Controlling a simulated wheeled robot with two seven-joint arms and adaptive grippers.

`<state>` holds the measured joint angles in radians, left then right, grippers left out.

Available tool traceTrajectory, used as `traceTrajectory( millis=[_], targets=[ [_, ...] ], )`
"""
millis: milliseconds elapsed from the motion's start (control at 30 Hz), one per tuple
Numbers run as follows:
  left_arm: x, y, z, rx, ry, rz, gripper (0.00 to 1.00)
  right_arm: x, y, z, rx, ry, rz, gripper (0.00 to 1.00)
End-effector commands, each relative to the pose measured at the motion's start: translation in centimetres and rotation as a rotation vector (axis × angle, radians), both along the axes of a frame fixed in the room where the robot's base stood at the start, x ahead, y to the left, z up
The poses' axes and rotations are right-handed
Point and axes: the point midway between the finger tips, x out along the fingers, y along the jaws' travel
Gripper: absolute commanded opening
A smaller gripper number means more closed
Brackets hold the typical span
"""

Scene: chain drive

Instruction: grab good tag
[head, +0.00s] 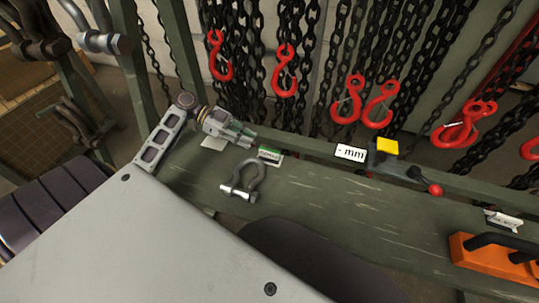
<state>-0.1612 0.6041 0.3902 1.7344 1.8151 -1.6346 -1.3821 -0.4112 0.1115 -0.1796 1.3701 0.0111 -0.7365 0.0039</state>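A small tag with a green part and a white part (270,155) lies on the green steel ledge (330,205), behind the shackle. My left gripper (251,136) reaches in from the left, just above and to the left of this tag. Its fingers point right and appear apart from the tag. The fingers are small and overlap in this view, so their opening is unclear. No lettering on the tag is readable. My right gripper is out of view.
A grey shackle (243,180) lies in front of the tag. A white label (350,152) and a device with a yellow block (387,146) are to the right. Chains with red hooks (285,82) hang behind. An orange block (500,258) sits at right.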

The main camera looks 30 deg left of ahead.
Motion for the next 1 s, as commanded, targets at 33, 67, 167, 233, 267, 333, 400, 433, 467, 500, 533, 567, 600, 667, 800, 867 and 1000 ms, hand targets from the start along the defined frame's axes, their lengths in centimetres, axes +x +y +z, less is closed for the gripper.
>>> traceTrajectory(
  millis=[33, 67, 167, 233, 267, 333, 400, 433, 467, 500, 533, 567, 600, 667, 800, 867, 1000],
  targets=[
    [0.1, -0.7, -0.3, -0.001, -0.001, -0.001, 0.16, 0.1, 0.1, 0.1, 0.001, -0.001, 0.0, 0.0],
    [0.2, -1.0, -0.4, -0.002, -0.001, 0.0, 0.16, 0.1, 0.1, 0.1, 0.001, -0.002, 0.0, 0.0],
    [0.5, -2.2, -0.9, -0.001, -0.001, -0.001, 0.16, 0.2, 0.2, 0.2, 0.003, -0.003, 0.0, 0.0],
    [0.7, -2.7, -1.1, -0.002, -0.002, 0.001, 0.16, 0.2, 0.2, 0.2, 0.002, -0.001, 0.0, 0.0],
    [0.7, -3.0, -1.2, -0.001, -0.002, 0.001, 0.16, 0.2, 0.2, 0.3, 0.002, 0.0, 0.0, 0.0],
    [0.8, -3.3, -1.4, -0.001, -0.001, 0.0, 0.16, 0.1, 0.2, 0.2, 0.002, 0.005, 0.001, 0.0],
    [0.9, -3.5, -1.5, 0.0, -0.001, 0.0, 0.16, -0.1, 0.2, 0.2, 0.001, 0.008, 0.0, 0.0],
    [0.9, -3.5, -1.5, 0.0, -0.001, 0.001, 0.16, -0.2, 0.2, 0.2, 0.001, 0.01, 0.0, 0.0],
    [0.9, -3.6, -1.5, 0.0, -0.001, 0.001, 0.16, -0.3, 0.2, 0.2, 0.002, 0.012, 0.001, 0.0],
    [0.9, -3.6, -1.5, 0.0, -0.001, 0.001, 0.16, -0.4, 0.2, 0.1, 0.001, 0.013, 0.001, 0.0],
    [0.9, -3.6, -1.5, 0.0, -0.001, 0.001, 0.16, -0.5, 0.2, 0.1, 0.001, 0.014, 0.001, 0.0],
    [0.9, -3.6, -1.5, 0.0, -0.001, 0.001, 0.16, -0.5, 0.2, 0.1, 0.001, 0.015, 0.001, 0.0],
    [0.9, -3.6, -1.5, 0.0, -0.001, 0.001, 0.16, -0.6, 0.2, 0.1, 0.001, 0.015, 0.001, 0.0],
    [0.9, -3.5, -1.5, 0.0, -0.001, 0.001, 0.16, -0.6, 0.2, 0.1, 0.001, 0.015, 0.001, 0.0],
    [0.9, -3.7, -1.6, 0.0, -0.001, 0.001, 0.16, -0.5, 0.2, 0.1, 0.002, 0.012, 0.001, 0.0],
    [1.0, -3.9, -1.7, 0.0, -0.001, 0.001, 0.16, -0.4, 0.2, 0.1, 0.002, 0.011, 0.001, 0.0],
    [1.3, -5.0, -2.3, -0.001, -0.001, 0.0, 0.16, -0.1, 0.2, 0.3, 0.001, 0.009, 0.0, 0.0]
  ],
)
